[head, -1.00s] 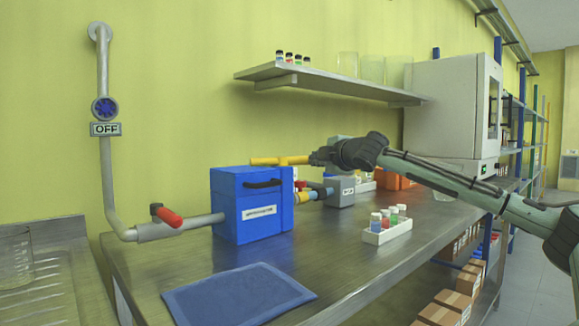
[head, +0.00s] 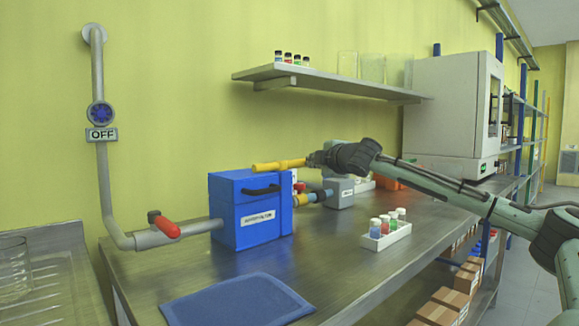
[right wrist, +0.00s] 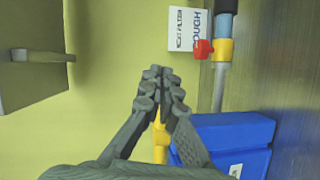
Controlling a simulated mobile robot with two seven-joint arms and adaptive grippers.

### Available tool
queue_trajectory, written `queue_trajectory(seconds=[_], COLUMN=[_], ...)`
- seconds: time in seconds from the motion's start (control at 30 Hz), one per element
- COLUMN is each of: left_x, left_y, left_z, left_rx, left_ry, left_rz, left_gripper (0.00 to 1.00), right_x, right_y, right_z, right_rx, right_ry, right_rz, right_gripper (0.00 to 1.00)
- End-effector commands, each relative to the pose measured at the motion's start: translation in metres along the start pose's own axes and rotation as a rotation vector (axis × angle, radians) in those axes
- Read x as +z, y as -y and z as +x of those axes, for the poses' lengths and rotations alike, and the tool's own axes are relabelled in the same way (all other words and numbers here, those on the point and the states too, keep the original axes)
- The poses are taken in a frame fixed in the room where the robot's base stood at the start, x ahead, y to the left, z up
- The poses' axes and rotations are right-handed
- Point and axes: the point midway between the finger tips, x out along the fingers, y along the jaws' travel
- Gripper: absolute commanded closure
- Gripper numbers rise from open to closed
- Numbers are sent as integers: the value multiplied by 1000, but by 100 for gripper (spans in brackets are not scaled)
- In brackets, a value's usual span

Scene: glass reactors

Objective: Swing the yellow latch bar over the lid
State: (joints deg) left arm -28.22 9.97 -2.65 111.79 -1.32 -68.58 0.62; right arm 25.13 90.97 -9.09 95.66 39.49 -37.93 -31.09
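The yellow latch bar (head: 276,166) lies at the top of the blue box (head: 250,210), above its lid (head: 245,180). Its left end is a little lower in the picture than its right end. My right gripper (head: 312,160) is at the bar's right end. In the right wrist view the gripper's fingers (right wrist: 160,85) are close together around the yellow bar (right wrist: 160,145), with the blue box (right wrist: 225,140) just to the right. The fingers hide part of the bar. My left gripper is not in view.
A white rack of capped vials (head: 386,236) stands right of the box. A blue mat (head: 238,302) lies in front. A grey pipe with a red-handled valve (head: 165,228) joins the box's left side. A shelf (head: 330,82) hangs above.

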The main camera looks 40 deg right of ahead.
Motion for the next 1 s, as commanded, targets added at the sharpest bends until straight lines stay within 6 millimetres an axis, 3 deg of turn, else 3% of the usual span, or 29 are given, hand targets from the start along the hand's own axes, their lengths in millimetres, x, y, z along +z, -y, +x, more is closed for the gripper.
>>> queue_trajectory(seconds=[0.47,0.83,1.0], left_x=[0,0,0], left_y=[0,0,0], left_z=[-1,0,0], left_rx=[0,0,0], left_ry=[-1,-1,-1], left_rz=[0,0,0], left_gripper=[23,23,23], right_x=[2,1,0], right_y=[-6,-2,-4], right_z=[-6,-26,-46], right_rx=[13,2,7], right_ry=[7,3,-2], right_rz=[-7,-9,0], right_gripper=[100,100,100])
